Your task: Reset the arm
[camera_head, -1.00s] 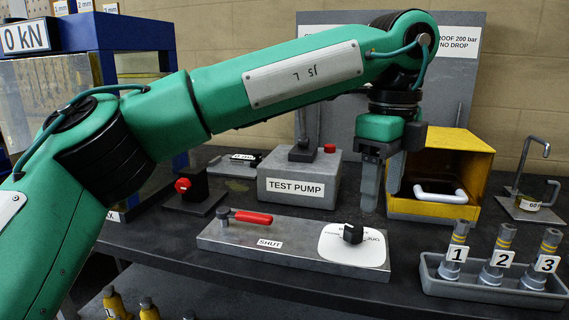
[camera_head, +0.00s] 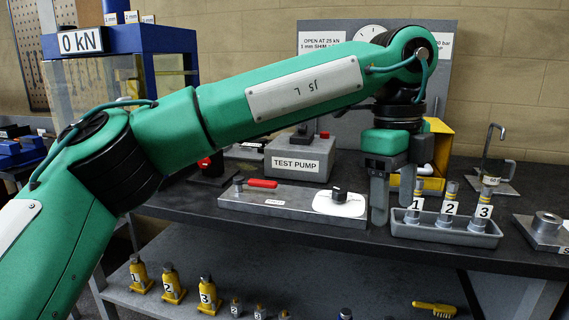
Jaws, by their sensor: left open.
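My left arm comes in from the left and reaches across the workbench. My left gripper (camera_head: 393,205) points down with its fingers apart and nothing between them. It hangs between the valve plate (camera_head: 270,205) and the grey tray (camera_head: 445,231) of numbered cylinders, in front of the yellow box (camera_head: 438,150). I cannot tell how far its tips are above the bench. My right gripper does not show.
The test pump (camera_head: 300,160) stands behind the valve plate with its red lever (camera_head: 262,183). Yellow numbered jacks (camera_head: 170,283) and a yellow brush (camera_head: 434,308) are on the lower shelf. A hook stand (camera_head: 490,175) and a metal block (camera_head: 545,228) are at the right.

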